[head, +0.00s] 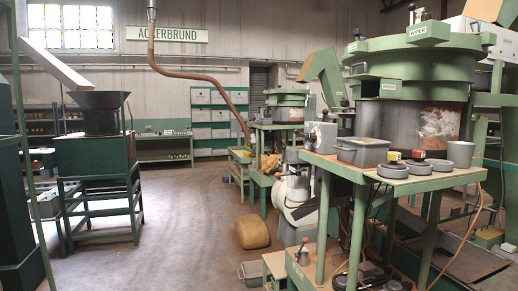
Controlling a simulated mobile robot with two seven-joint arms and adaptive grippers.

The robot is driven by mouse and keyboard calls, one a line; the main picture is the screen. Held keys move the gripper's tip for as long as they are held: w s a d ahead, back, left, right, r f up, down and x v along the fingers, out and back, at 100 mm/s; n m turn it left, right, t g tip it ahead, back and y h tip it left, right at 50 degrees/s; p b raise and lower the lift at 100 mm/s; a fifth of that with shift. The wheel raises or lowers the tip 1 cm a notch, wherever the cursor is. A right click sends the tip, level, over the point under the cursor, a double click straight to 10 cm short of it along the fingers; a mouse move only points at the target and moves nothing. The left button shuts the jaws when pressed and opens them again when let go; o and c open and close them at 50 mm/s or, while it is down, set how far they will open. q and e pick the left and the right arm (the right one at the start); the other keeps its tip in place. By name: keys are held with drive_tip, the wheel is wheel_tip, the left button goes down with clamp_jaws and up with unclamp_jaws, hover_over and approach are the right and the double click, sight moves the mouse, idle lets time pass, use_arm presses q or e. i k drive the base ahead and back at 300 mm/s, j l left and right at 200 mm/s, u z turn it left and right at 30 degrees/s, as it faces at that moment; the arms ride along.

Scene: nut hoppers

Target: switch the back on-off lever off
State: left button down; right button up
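I cannot tell for certain which part is the back on-off lever. A small upright lever with a dark knob (304,246) stands on a green box at the bottom centre-right. Another small lever with a dark knob (411,14) stands on top of the large green hopper machine (415,66) at the right. The smaller hopper machine (286,99) farther back is too small to show any lever clearly. Neither of my grippers is in view.
A green bench (398,183) at the right front carries a grey bin (362,152) and round dishes. A tan sack (252,232) lies on the floor, near a grey crate (251,272). A dark hopper on a green stand (97,158) is at left. The floor between is clear.

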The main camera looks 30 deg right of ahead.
sight(296, 131)
drive_tip(key=i, duration=3.8)
drive_tip(key=z, duration=3.75)
